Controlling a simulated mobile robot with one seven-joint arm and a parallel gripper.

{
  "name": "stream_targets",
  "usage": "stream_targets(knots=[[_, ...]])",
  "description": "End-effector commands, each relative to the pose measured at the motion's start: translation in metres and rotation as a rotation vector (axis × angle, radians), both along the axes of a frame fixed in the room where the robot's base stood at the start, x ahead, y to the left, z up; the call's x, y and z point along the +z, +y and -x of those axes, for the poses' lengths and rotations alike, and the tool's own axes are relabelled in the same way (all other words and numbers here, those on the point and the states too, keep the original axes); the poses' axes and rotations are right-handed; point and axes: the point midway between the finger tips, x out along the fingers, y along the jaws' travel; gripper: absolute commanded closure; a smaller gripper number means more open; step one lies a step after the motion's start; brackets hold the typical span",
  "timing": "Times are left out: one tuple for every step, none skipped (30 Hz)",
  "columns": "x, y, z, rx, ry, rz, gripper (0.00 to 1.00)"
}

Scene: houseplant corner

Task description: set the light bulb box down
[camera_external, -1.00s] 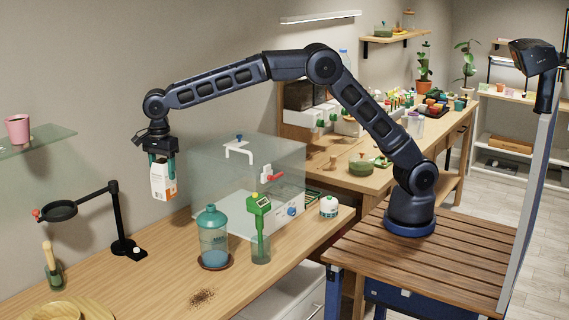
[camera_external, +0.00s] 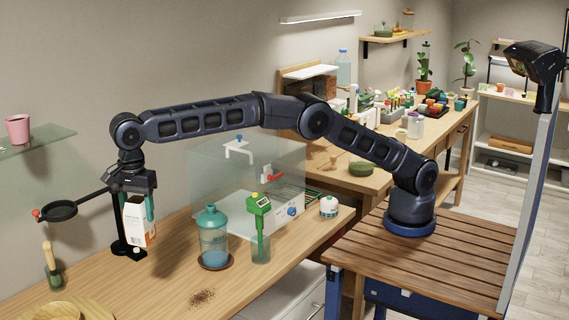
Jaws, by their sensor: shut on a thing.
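The light bulb box (camera_external: 139,224) is white with an orange part. It hangs upright, slightly tilted, between the fingers of my gripper (camera_external: 137,203). My gripper is shut on it and points down. In the picture the box lies in front of the black stand's post, at the left part of the wooden bench (camera_external: 160,290). Its lower end is close to the bench top in the picture; I cannot tell whether it touches.
A teal-topped bottle (camera_external: 213,240) on a saucer and a green meter (camera_external: 259,205) in a beaker stand to the right. A brush (camera_external: 50,265) is at left. Spilled soil (camera_external: 202,298) lies at front; bench between is bare.

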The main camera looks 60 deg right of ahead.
Motion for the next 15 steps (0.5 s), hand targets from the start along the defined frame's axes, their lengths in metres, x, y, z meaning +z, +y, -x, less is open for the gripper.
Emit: stream_targets(knots=[[-0.001,0.009,0.011,0.011,-0.002,-0.002,0.78],[-0.001,0.012,0.015,0.015,-0.002,-0.002,0.78],[-0.001,0.016,0.020,0.019,-0.001,0.000,0.78],[-0.001,0.018,0.023,0.022,-0.001,0.001,0.78],[-0.001,0.020,0.026,0.024,-0.001,0.000,0.78],[-0.002,0.022,0.029,0.027,-0.001,0.000,0.78],[-0.003,0.023,0.030,0.028,-0.001,0.000,0.78],[-0.006,0.023,0.031,0.029,0.000,0.001,0.78],[-0.011,0.024,0.032,0.029,-0.001,0.002,0.78],[-0.015,0.024,0.032,0.030,0.000,0.002,0.78],[-0.020,0.024,0.032,0.030,0.000,0.002,0.78],[-0.029,0.023,0.032,0.029,0.001,0.003,0.78],[-0.035,0.023,0.032,0.029,0.001,0.003,0.78],[-0.042,0.023,0.032,0.029,0.001,0.003,0.78],[-0.051,0.023,0.032,0.029,0.001,0.003,0.78]])
